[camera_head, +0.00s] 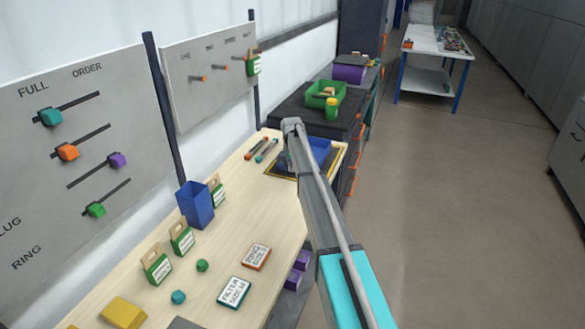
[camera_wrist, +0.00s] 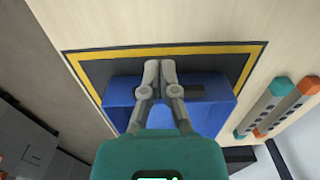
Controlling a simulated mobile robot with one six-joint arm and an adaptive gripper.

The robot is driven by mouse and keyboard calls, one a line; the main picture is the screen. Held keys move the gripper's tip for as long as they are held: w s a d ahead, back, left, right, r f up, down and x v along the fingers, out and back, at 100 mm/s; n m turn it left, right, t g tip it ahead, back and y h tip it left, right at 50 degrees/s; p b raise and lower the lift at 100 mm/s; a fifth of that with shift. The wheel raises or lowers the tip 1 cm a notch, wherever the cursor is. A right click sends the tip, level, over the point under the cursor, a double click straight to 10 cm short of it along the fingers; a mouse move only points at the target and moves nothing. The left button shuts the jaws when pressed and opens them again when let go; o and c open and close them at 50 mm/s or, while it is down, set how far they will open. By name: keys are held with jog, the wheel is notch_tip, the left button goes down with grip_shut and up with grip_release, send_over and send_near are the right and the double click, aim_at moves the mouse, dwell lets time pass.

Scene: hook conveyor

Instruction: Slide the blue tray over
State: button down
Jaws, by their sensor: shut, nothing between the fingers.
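The blue tray (camera_wrist: 118,92) sits on a dark mat (camera_wrist: 212,63) with a yellow border, partly within that border. In the head view, the blue tray (camera_head: 321,149) shows at the far end of the wooden table, partly hidden by my arm. My gripper (camera_wrist: 160,66) is shut and empty in the wrist view. Its fingers cross over the tray and their tips show against the mat just past the tray's edge. I cannot tell whether they touch the tray. The gripper is hidden behind my arm in the head view.
Two bars with teal and orange ends (camera_wrist: 262,107) lie beside the mat. A panel with sliders (camera_head: 75,150) rises at the left. Open floor lies at the right.

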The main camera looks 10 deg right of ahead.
notch_tip(320, 180, up, 7)
jog(key=p, duration=0.6)
jog(key=shift+f, duration=0.15)
dwell(0.3)
jog(key=s+a+n, duration=0.2)
jog(key=s+n, duration=0.1)
jog(key=s, duration=2)
jog(key=s+a+n, duration=0.3)
jog(key=s, duration=2.1)
jog(key=shift+n, duration=0.4)
jog(key=shift+a, duration=0.1)
